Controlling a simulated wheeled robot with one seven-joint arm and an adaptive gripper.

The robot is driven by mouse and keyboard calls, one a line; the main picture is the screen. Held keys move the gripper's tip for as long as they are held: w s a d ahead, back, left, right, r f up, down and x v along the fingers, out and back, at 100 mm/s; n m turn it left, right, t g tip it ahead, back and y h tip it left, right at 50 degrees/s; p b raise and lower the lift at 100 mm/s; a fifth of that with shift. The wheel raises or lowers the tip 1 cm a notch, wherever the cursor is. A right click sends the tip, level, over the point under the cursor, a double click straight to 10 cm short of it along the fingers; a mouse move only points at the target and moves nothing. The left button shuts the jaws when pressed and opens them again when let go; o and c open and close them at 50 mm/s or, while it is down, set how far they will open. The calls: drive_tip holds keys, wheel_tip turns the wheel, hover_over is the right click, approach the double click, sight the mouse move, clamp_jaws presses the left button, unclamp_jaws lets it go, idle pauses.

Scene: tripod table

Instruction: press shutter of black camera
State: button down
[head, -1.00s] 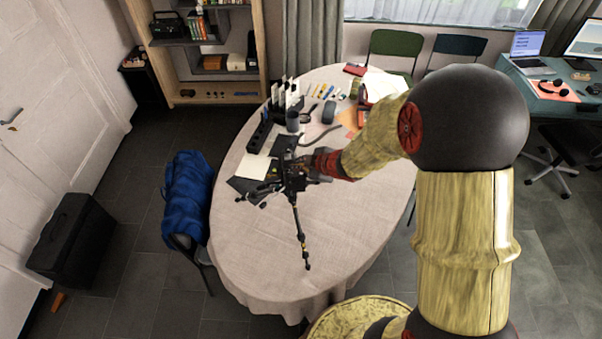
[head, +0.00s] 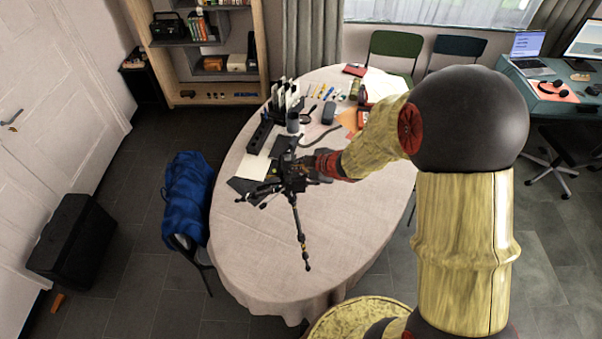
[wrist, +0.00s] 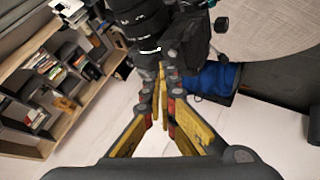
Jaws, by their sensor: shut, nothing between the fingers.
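The black camera (head: 291,176) sits on a black tripod (head: 299,228) on the oval table. In the wrist view its ribbed lens (wrist: 137,22) and dark body (wrist: 186,40) are at the top centre. My gripper (wrist: 166,72) is shut and empty, with its yellow fingers converging at the camera's lower edge in that view. The fingertips overlap the dark body there, and I cannot tell whether they touch it. In the head view my gripper is at the camera's right side, mostly merged with it. The shutter button cannot be made out.
The table (head: 255,265) is bare at the front. Papers, a dark mug (head: 293,122), a file rack (head: 287,97) and small items lie behind the camera. A chair with a blue jacket (head: 187,195) stands at the left edge.

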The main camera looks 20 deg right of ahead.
drive_tip(key=shift+f, duration=0.2)
drive_tip(key=shift+f, duration=0.25)
drive_tip(key=shift+f+b, duration=0.25)
drive_tip(key=shift+b, duration=0.15)
idle(0.5)
drive_tip(key=shift+r, duration=0.1)
drive_tip(key=shift+r+p, duration=0.65)
drive_tip(key=shift+p, duration=0.15)
wheel_tip(320, 180, up, 5)
drive_tip(key=p, duration=0.5)
idle(0.7)
